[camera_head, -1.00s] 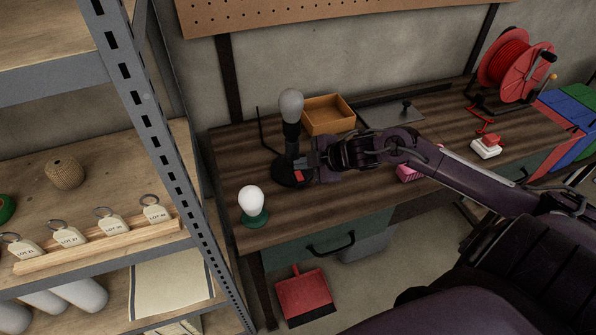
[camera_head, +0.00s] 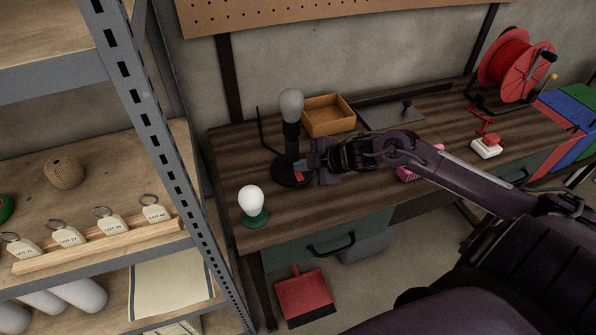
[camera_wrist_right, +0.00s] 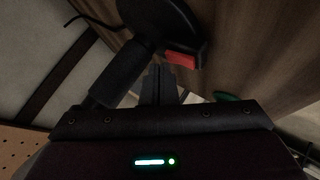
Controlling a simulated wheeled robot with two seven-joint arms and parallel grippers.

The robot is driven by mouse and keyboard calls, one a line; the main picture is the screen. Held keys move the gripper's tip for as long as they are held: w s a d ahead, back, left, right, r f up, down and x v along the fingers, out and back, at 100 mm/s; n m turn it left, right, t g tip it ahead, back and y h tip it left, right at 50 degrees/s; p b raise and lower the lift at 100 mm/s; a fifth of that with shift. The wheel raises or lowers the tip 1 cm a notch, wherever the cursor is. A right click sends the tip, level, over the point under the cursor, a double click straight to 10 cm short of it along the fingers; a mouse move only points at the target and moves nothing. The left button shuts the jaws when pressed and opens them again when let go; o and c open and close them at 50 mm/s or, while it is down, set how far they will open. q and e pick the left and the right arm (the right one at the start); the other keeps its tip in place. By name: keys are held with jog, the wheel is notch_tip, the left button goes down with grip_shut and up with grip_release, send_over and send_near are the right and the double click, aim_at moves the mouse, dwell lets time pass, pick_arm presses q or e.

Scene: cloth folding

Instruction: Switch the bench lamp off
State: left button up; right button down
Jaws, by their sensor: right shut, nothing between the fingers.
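The bench lamp (camera_head: 291,136) stands at the back left of the workbench. It has a round black base, a black stem and a grey bulb that looks unlit. A red switch (camera_head: 299,177) sits on the base; the wrist view shows this switch (camera_wrist_right: 181,60) beside my fingers, tilted in its black housing. My right gripper (camera_head: 308,162) is shut and empty, close to the stem and just above the switch. In the wrist view its fingertips (camera_wrist_right: 160,72) point at the base near the switch. Whether they touch it I cannot tell. My left gripper is out of view.
A white bulb on a green stand (camera_head: 255,215) is at the bench's front left. An orange tray (camera_head: 329,117) stands behind the gripper. A pink object (camera_head: 406,175) is partly behind my arm. A red-and-white button box (camera_head: 487,147) and a red cable reel (camera_head: 513,65) stand right.

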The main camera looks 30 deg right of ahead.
aim_at(303, 177)
jog(key=shift+f, duration=0.3)
jog(key=shift+r, duration=0.1)
dwell(0.3)
jog(key=shift+s+r+p, duration=0.1)
jog(key=shift+r+p, duration=0.55)
jog(key=shift+p, duration=0.15)
jog(key=r+p, duration=0.5)
jog(key=shift+s+a, duration=0.1)
jog(key=shift+s, duration=0.2)
jog(key=shift+a+f, duration=0.1)
